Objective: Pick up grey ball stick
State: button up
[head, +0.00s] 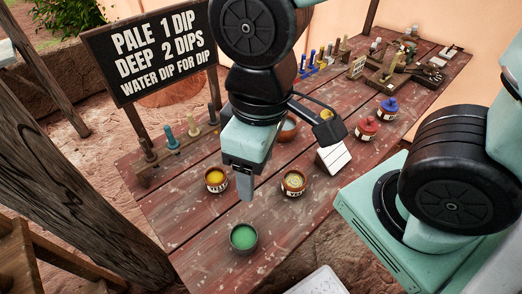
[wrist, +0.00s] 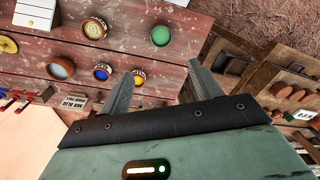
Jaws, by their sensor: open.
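A wooden rack (head: 150,174) at the left edge of the table holds several upright sticks. They include a dark stick (head: 149,150), a teal stick (head: 171,138), a cream stick (head: 192,125) and another dark stick (head: 212,113). I cannot tell which of these is the grey ball stick. My gripper (head: 245,194) hangs over the table, right of this rack and apart from it. In the wrist view, my gripper (wrist: 162,85) is open with nothing between its fingers. No stick of the left rack is clearly seen in the wrist view.
A green bowl (head: 243,238), a yellow pot (head: 216,179) and another labelled pot (head: 293,183) stand near my gripper. A white card (head: 334,156) and red (head: 367,128) and blue (head: 388,108) pots are further right. A lettered sign (head: 160,45) rises behind the left rack.

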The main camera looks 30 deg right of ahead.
aim_at(214, 121)
jog(key=l+u, duration=0.75)
